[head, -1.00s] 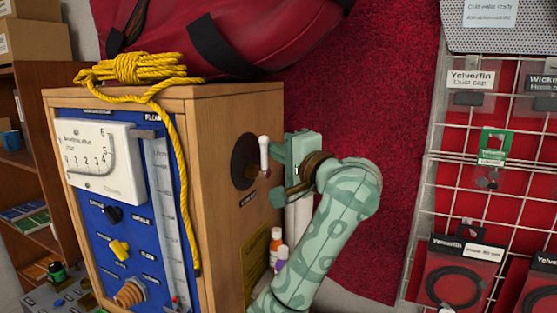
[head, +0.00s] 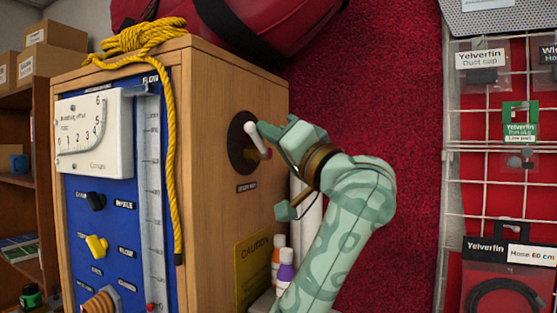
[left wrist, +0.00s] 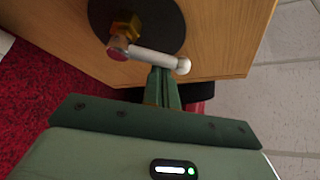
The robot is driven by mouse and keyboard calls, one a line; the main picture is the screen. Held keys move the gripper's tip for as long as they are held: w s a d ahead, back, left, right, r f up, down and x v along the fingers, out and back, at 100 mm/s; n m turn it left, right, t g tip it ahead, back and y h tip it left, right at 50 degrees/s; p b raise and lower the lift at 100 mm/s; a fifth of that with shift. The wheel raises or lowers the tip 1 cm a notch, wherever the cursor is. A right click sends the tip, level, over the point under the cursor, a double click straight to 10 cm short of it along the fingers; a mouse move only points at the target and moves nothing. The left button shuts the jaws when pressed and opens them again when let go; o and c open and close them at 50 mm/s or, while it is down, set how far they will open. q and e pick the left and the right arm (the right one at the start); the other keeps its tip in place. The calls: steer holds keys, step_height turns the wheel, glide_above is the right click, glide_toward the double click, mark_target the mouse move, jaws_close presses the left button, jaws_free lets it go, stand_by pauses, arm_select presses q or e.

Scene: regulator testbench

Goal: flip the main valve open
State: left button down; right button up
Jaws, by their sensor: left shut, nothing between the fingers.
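The valve on the cabinet's right side has a white lever (head: 256,140) on a round black disc (head: 237,156), with a reddish hub at the lever's lower end. In the head view the lever leans up and to the left. My left gripper (head: 266,130) is shut and empty, its fingertips right beside the lever. In the left wrist view the white lever (left wrist: 150,58) reaches from the brass and red hub to a round knob, and the shut fingers (left wrist: 164,74) lie against or just beside it; contact is unclear. My right gripper is out of view.
The wooden cabinet (head: 215,190) has a blue gauge panel (head: 115,215) at the front. Yellow rope (head: 140,37) and a red bag (head: 285,30) lie on top. Small bottles (head: 284,268) stand below my arm. A wire rack with packets (head: 519,122) is at right.

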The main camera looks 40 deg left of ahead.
arm_select(q)
steer(key=shift+s+d+f+n+g+y+b, duration=0.2)
steer(key=shift+n+g+b, duration=0.3)
steer(key=shift+n, duration=0.35)
steer(key=shift+s+a+f+n+g+y+b, duration=0.1)
steer(key=shift+s+f+n+g+b, duration=0.15)
steer(key=shift+n+g+b, duration=0.35)
steer(key=shift+s+d+f+n+g+y+b, duration=0.15)
steer(key=shift+f+n+g+b, duration=0.15)
steer(key=shift+n+b, duration=0.55)
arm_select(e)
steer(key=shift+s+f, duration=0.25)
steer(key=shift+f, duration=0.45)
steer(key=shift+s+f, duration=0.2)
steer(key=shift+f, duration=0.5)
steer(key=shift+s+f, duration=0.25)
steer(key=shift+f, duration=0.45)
arm_select(q)
steer(key=shift+a, duration=0.1)
steer(key=shift+f, duration=0.1)
steer(key=v, duration=1.6)
steer(key=shift+d+b, duration=0.25)
steer(key=shift+b, duration=0.15)
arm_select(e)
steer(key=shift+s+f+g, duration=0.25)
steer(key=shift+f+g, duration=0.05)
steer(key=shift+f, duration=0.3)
arm_select(q)
steer(key=shift+w, duration=0.1)
